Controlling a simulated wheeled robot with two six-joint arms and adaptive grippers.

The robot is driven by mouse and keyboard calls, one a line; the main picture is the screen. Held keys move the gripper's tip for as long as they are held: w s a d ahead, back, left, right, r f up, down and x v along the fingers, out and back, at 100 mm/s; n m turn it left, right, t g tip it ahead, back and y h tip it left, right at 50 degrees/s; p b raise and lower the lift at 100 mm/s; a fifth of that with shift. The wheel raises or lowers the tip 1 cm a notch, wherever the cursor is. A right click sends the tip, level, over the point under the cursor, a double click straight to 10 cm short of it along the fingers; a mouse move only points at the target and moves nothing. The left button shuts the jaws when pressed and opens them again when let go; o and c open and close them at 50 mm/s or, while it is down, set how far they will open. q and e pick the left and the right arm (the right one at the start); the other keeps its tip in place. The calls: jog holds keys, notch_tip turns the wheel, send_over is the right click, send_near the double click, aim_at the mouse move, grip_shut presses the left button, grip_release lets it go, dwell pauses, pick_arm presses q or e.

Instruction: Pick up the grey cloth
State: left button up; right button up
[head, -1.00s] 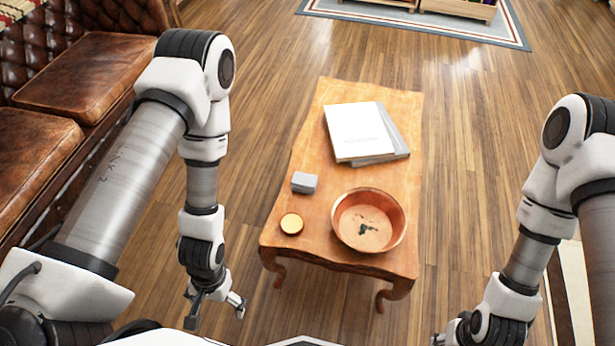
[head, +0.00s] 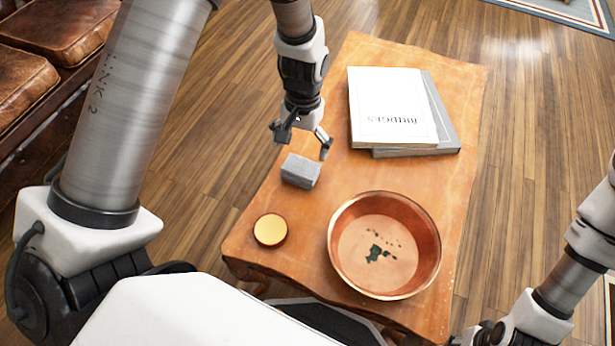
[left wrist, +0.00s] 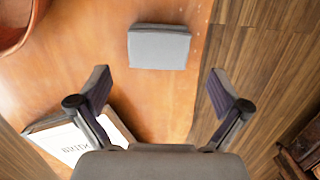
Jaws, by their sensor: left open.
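The grey cloth (head: 300,171) is a small folded block lying on the wooden table near its left edge. In the left wrist view the cloth (left wrist: 159,47) lies ahead of the fingertips, roughly centred between them. My left gripper (head: 304,139) is open and empty, just beyond the cloth in the head view and apart from it. Its two fingers also show spread in the left wrist view (left wrist: 160,92). My right arm comes in at the lower right of the head view, beside the table; its fingers are not clearly visible.
A copper bowl (head: 340,262) with dark bits inside stands on the table (head: 437,190) to the right of the cloth. A round gold-topped item (head: 270,229) lies nearer. A white book (head: 388,105) lies on a grey one (head: 444,125) farther back. A brown leather sofa (head: 22,80) is at left.

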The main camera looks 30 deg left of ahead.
aim_at(301, 166)
pick_arm(q)
jog(key=shift+f, duration=0.2)
jog(key=f+b, duration=0.1)
jog(key=f, duration=0.1)
jog(key=f+b, duration=0.1)
jog(key=f, duration=0.2)
jog(key=f+b, duration=0.1)
jog(key=f, duration=0.1)
jog(key=shift+s+d+f, duration=0.1)
jog(key=shift+s+f, duration=0.15)
jog(key=shift+r, duration=0.15)
jog(key=shift+c, duration=1.3)
jog(key=c, duration=0.6)
